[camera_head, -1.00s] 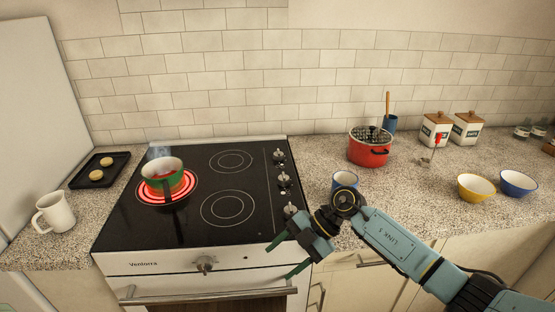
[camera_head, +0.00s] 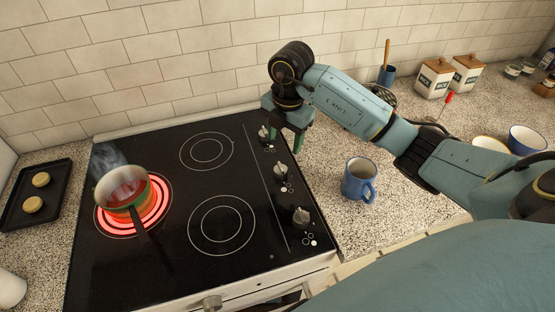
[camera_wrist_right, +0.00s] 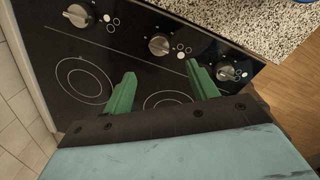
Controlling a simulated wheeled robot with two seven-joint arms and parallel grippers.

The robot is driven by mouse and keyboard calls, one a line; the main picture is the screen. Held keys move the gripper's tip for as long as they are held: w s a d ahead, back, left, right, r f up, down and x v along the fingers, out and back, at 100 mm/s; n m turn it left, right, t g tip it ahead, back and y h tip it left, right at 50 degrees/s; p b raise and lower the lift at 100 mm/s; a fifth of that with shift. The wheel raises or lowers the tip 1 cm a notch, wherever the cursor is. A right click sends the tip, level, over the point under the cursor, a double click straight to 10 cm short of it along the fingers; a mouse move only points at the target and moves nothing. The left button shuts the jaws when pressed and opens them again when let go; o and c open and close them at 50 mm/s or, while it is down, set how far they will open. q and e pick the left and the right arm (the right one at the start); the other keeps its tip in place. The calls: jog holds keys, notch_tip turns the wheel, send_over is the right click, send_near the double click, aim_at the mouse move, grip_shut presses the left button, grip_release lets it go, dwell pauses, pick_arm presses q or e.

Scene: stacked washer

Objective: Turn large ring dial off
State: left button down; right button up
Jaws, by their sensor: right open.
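The black cooktop (camera_head: 165,265) has a glowing red ring burner (camera_head: 162,205) at its left with a green and red pot (camera_head: 126,190) on it. Along its right side are three dials: far (camera_head: 264,133), middle (camera_head: 281,172) and near (camera_head: 301,215). The wrist view also shows the far (camera_wrist_right: 78,15), middle (camera_wrist_right: 159,45) and near (camera_wrist_right: 228,71) dials. I cannot tell which dial is the large ring one. My right gripper (camera_head: 285,142) is open and empty, above the cooktop by the far dial, with no contact visible. My left gripper is out of view.
A blue mug (camera_head: 359,180) stands on the counter right of the dials. The pot's dark handle (camera_head: 146,243) points toward the front. A tray with cookies (camera_head: 36,195) lies at left. My right arm crosses over the right counter, partly hiding bowls. A tiled wall (camera_head: 130,75) bounds the back.

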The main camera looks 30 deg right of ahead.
send_over(281, 166)
jog(key=f, duration=0.6)
jog(key=shift+s, duration=0.35)
jog(key=f, duration=0.4)
jog(key=shift+w, duration=0.2)
jog(key=shift+w+f, duration=0.1)
jog(key=shift+f, duration=0.5)
jog(key=shift+c, duration=0.6)
jog(key=c, duration=0.8)
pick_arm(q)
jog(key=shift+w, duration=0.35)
pick_arm(e)
jog(key=shift+c, duration=0.2)
